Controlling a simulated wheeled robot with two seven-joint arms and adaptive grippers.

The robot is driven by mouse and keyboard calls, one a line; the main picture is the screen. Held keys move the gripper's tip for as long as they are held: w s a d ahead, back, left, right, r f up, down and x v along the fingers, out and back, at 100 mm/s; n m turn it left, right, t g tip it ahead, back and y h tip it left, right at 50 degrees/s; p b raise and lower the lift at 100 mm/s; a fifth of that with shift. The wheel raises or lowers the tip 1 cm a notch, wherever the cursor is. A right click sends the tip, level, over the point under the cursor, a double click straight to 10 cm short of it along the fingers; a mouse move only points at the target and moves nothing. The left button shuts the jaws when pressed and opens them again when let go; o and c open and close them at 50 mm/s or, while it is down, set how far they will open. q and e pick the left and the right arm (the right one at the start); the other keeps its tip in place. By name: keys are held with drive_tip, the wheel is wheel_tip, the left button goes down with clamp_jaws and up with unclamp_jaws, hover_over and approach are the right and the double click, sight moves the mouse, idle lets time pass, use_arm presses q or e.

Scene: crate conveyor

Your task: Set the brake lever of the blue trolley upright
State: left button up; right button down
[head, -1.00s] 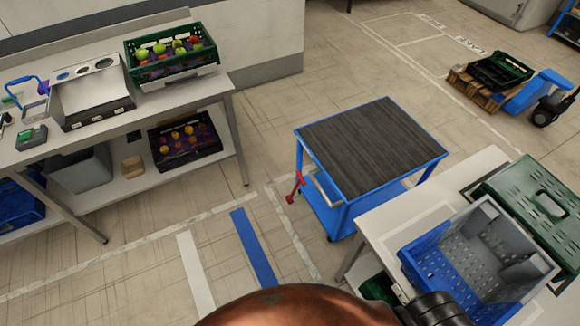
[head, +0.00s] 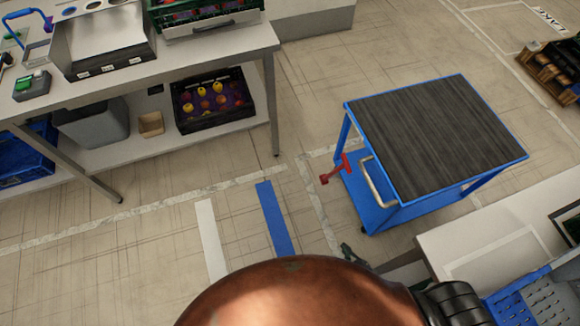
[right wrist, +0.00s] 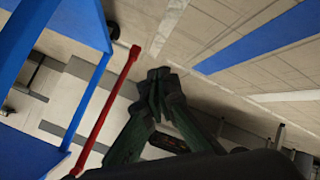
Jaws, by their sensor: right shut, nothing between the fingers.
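The blue trolley (head: 440,135) has a dark ribbed top and a pale push handle (head: 376,184). Its red brake lever (head: 336,171) sticks out from the left end, tilted down and outward, not upright. In the right wrist view the lever (right wrist: 108,108) is a long red bar slanting beside the blue frame (right wrist: 86,98). My right gripper (head: 347,250) is below the lever in the head view, apart from it. In the right wrist view its fingers (right wrist: 158,75) are together and empty, just right of the lever. My left gripper is not in view.
A grey table (head: 520,222) with a blue-grey crate (head: 535,298) stands close at the lower right. A workbench (head: 190,57) with crates is at the upper left. Floor left of the trolley is clear, with blue (head: 273,220) and white (head: 210,240) stripes.

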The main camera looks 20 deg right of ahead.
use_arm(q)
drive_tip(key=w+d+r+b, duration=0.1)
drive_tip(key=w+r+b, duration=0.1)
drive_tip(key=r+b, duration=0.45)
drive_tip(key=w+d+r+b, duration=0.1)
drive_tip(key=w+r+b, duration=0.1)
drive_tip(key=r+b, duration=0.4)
use_arm(e)
drive_tip(key=w+d+r+n+t+h, duration=0.35)
drive_tip(key=w+r+n+t, duration=0.5)
drive_tip(key=w+r, duration=0.65)
use_arm(q)
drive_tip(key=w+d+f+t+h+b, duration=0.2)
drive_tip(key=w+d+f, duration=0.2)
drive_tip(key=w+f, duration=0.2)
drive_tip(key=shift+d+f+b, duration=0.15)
drive_tip(key=shift+b, duration=0.25)
use_arm(e)
drive_tip(key=w+d+r+m+t, duration=0.1)
drive_tip(key=w+r, duration=0.3)
drive_tip(key=w, duration=0.8)
drive_tip(key=shift+w+d+t+y, duration=0.15)
drive_tip(key=shift+d+t+y, duration=0.3)
drive_tip(key=shift+d, duration=0.1)
drive_tip(key=shift+r, duration=0.1)
